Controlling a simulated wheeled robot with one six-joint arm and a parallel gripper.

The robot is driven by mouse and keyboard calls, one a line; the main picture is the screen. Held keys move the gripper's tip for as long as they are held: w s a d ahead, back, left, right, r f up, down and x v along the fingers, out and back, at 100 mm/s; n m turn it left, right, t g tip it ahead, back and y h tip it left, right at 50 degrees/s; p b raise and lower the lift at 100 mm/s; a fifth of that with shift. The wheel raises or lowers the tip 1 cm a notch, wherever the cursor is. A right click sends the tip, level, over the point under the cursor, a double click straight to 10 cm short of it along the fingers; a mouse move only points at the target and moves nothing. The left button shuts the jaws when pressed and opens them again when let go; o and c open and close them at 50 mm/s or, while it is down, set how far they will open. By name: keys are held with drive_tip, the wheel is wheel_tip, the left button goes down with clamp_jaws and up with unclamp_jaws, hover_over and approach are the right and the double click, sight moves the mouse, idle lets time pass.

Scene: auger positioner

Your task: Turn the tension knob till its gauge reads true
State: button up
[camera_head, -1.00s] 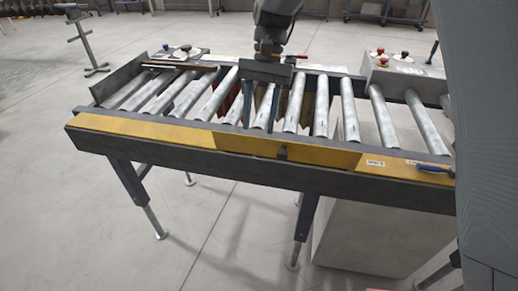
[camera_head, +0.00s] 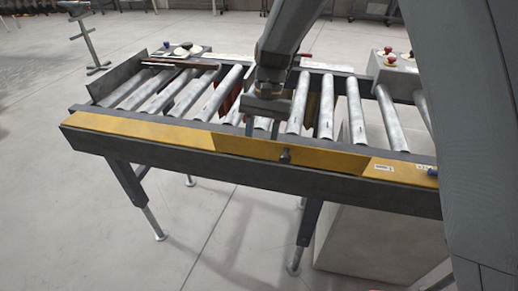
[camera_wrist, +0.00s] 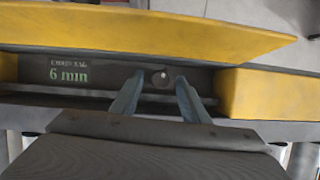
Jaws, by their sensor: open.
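The tension knob (camera_wrist: 161,79) is a small dark round knob in a recess of the yellow front rail. In the head view it shows as a small grey knob (camera_head: 285,155) on the rail's front. The gauge (camera_wrist: 68,75) is left of it in the wrist view; it reads "6 mm" in pale green, under a small line of text too blurred to read surely. My gripper (camera_wrist: 156,88) is open, with a finger on each side of the knob in the picture; contact cannot be told. In the head view my gripper (camera_head: 262,125) is above the rollers, behind the rail.
Grey metal rollers (camera_head: 218,92) fill the conveyor behind the yellow rail (camera_head: 190,131). A grey box with red buttons (camera_head: 392,70) stands at the back right. Open floor lies in front.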

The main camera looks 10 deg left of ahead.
drive_tip(key=shift+s+f, duration=0.15)
drive_tip(key=shift+f, duration=0.15)
drive_tip(key=c, duration=1)
drive_tip(key=n, duration=0.2)
drive_tip(key=n+h, duration=0.1)
drive_tip(key=n, duration=0.1)
drive_tip(key=shift+a+h, duration=0.2)
drive_tip(key=shift+h, duration=0.1)
drive_tip(key=shift+a+r+n+t+h, duration=0.1)
drive_tip(key=shift+n+t+h, duration=0.3)
drive_tip(key=shift+n, duration=1.2)
